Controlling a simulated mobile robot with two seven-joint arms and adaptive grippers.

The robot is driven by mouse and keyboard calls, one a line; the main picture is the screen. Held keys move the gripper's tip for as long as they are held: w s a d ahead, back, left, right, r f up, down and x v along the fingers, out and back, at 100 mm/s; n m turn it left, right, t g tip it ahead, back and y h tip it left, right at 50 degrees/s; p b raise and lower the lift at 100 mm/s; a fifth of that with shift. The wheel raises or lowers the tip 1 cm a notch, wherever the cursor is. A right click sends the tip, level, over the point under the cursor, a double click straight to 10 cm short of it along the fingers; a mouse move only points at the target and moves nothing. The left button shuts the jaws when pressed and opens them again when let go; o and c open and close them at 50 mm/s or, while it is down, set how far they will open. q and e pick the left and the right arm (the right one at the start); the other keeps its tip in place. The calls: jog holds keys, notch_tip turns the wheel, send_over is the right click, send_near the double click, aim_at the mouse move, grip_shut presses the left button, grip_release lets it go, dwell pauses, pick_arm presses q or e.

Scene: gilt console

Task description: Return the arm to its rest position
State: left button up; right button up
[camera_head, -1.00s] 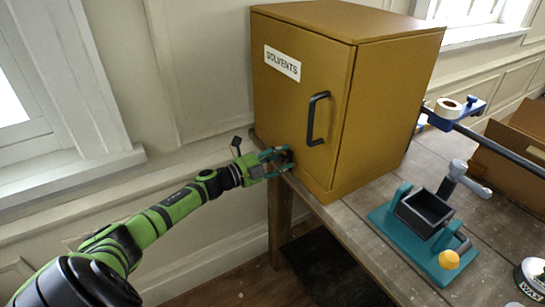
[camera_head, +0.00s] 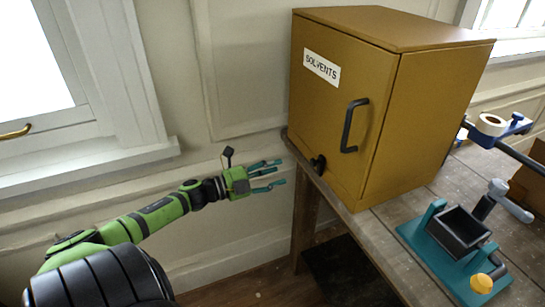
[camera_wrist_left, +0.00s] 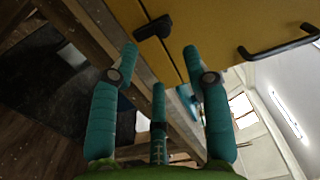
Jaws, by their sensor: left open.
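My left arm reaches in from the lower left in the head view, green and black. Its left gripper (camera_head: 270,178) has teal fingers spread apart with nothing between them. It hangs in the air left of the yellow solvents cabinet (camera_head: 345,115), apart from it and from the table edge. In the left wrist view the spread teal fingers of the left gripper (camera_wrist_left: 165,85) frame the cabinet's front (camera_wrist_left: 215,30). My right gripper is not in either view.
The cabinet door is shut, with a black handle (camera_head: 351,126) and a small black latch (camera_head: 318,165). A window sill (camera_head: 90,170) is at left.

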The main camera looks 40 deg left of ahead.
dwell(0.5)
pick_arm(q)
jog(key=s+a+f+n+g+y, duration=0.1)
jog(key=s+a+f+n+y, duration=0.2)
jog(key=f, duration=0.6)
jog(key=s+a+f+n+g+y, duration=0.1)
jog(key=f+n+y, duration=0.2)
jog(key=f+n, duration=0.35)
jog(key=s+d+f+n+g+y, duration=0.1)
jog(key=s+d+f+n+g, duration=0.1)
jog(key=s+f, duration=0.5)
jog(key=s+d+f+n+g+y, duration=0.1)
jog(key=s+f+n+g, duration=0.15)
jog(key=f, duration=0.85)
jog(key=s+d+f+n+g, duration=0.2)
jog(key=s+d+f, duration=0.4)
jog(key=s, duration=0.3)
jog(key=s+d+f+n+g, duration=0.2)
jog(key=s+d+f+g, duration=0.2)
jog(key=s+d, duration=0.5)
jog(key=s+d+f+n+g+h, duration=0.1)
jog(key=s+d+f+g, duration=0.2)
jog(key=s+d+f, duration=0.4)
jog(key=s+f, duration=0.1)
jog(key=s, duration=0.2)
jog(key=shift+d+f+n, duration=0.25)
jog(key=shift+d+n, duration=0.1)
jog(key=shift+n, duration=0.05)
